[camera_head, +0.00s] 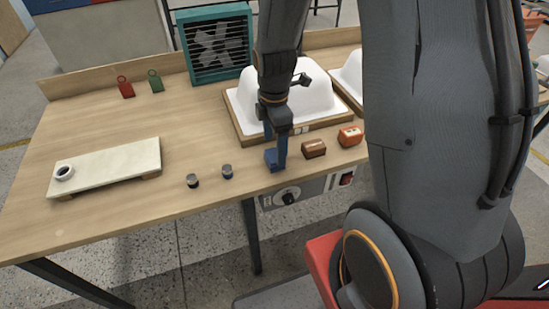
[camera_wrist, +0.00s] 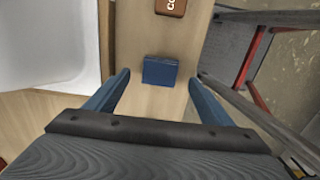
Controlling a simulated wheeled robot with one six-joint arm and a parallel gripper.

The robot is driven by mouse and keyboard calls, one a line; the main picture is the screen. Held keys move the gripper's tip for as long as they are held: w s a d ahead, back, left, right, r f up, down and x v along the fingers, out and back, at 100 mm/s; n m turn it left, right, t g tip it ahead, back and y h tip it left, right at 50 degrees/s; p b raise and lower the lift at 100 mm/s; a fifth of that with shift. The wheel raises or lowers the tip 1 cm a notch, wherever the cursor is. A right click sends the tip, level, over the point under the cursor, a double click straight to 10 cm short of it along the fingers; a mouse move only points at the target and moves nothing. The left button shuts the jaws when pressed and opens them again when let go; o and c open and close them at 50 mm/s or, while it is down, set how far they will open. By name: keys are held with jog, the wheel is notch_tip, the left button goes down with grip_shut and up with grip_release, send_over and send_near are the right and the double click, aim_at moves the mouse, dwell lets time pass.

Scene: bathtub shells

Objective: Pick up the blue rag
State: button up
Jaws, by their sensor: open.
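The blue rag (camera_head: 271,159) looks like a small folded block lying on the wooden table near its front edge. It also shows in the wrist view (camera_wrist: 160,71), upper middle, with its nearer side facing me. My gripper (camera_head: 281,146) points down at the rag, and its blue fingers partly cover it in the head view. In the wrist view my gripper (camera_wrist: 159,84) is open, one finger on each side of the rag, with a gap left and right. The rag lies around the level of the fingertips in that picture; the height between them cannot be told.
A white tub shell (camera_head: 300,98) in a wooden frame stands just behind. A brown block (camera_head: 314,148) and an orange block (camera_head: 350,135) lie to the right. Two small jars (camera_head: 192,181) (camera_head: 227,171) stand left. A knob panel (camera_head: 290,198) hangs at the front edge.

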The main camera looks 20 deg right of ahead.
aim_at(274, 155)
jog(key=shift+f+p, duration=0.45)
jog(key=shift+f, duration=1.45)
jog(key=shift+c, duration=0.4)
jog(key=c, duration=1.1)
jog(key=shift+c, duration=0.2)
jog(key=shift+r, duration=0.15)
notch_tip(274, 155, up, 10)
jog(key=b, duration=0.1)
jog(key=shift+b, duration=0.35)
